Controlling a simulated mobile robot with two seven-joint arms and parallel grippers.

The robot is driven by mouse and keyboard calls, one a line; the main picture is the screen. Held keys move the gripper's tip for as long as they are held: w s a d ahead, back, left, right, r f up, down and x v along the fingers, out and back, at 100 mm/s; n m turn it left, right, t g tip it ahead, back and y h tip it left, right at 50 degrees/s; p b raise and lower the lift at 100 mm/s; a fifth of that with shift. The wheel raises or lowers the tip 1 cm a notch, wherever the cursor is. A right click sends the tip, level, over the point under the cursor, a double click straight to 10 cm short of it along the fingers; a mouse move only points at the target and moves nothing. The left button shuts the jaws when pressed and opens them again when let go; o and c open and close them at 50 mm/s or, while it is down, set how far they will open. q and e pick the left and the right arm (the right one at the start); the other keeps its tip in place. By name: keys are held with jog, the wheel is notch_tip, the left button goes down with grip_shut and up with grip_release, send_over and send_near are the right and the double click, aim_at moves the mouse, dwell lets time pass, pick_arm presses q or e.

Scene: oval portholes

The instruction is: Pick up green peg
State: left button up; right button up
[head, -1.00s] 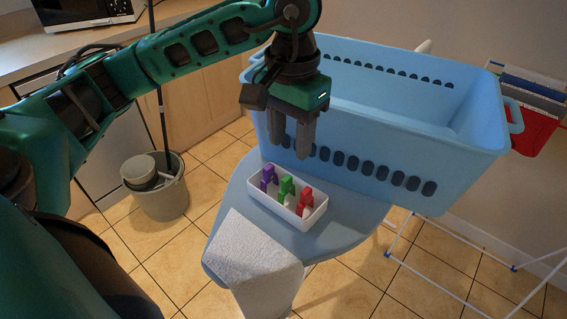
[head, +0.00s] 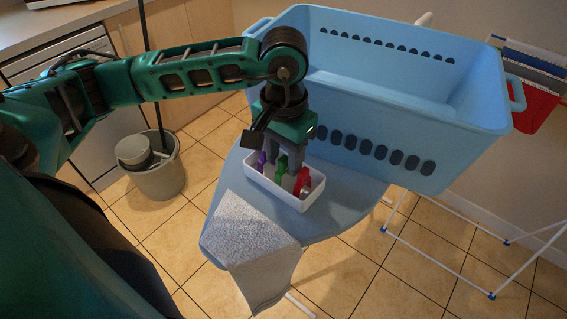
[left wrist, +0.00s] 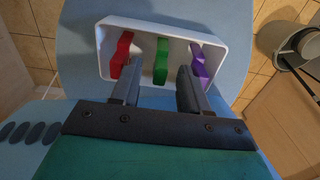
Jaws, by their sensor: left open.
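The green peg (head: 281,168) stands in the middle of a small white tray (head: 257,182), between a purple peg (head: 262,162) and a red peg (head: 302,181). In the left wrist view the green peg (left wrist: 160,60) shows between the two fingers, with the red peg (left wrist: 121,54) and purple peg (left wrist: 198,61) to either side. My left gripper (head: 284,165) is open and points down over the tray, its fingers around the green peg's place but apart from it in the wrist view. My right gripper is not in view.
The tray sits on a blue ironing board (head: 345,195) in front of a large blue laundry basket (head: 400,105). A pale cloth (head: 250,245) hangs over the board's near end. A grey bucket (head: 158,180) stands on the tiled floor at left.

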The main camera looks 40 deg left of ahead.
pick_arm(q)
jog(key=shift+s+f, duration=0.1)
jog(key=shift+f, duration=1.25)
jog(key=shift+c, duration=0.4)
grip_shut()
